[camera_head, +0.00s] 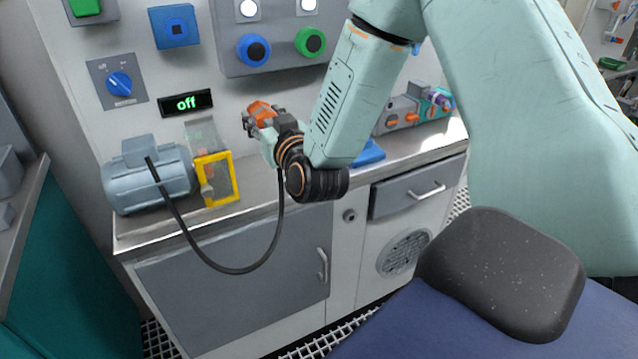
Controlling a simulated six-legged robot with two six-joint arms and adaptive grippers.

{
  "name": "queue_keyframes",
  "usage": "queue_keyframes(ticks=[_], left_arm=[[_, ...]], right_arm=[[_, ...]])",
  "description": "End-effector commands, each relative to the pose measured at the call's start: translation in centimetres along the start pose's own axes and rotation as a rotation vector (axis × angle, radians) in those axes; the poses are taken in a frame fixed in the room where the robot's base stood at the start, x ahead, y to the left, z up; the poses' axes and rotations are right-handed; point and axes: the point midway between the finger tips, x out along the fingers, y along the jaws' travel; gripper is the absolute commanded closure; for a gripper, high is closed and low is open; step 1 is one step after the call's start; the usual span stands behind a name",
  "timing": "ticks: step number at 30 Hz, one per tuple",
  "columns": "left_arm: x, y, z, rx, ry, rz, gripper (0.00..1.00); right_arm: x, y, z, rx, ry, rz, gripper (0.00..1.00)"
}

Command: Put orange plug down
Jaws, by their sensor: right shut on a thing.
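My right gripper (256,120) is shut on the orange plug (261,112), in front of the grey wall panel and above the counter. Its fingers and wrist hide part of the plug. A black cable runs from a grey motor (150,178) on the left of the counter, hangs in a loop before the cabinet front and rises to my right wrist. Where the cable ends is hidden. My left gripper is not in view.
A yellow-framed clear guard (216,180) stands beside the motor. A blue item (369,154) and a grey block with orange parts (403,112) are on the counter, right of my arm. The wall holds an "off" display (186,103), a blue knob (119,84) and sockets.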

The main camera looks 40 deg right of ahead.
Motion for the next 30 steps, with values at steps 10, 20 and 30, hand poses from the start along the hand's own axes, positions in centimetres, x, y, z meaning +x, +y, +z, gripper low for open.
queue_keyframes(ticks=[10, 20, 30], left_arm=[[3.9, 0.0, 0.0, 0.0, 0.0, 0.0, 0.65], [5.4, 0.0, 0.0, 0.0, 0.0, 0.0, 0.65], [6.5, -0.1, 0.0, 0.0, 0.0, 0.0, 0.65]], right_arm=[[0.3, -0.2, 3.9, -0.001, -0.001, 0.004, 1.0], [0.3, -0.2, 8.8, -0.003, -0.001, 0.004, 1.0], [0.3, -0.2, 11.7, -0.002, 0.0, 0.004, 1.0]])
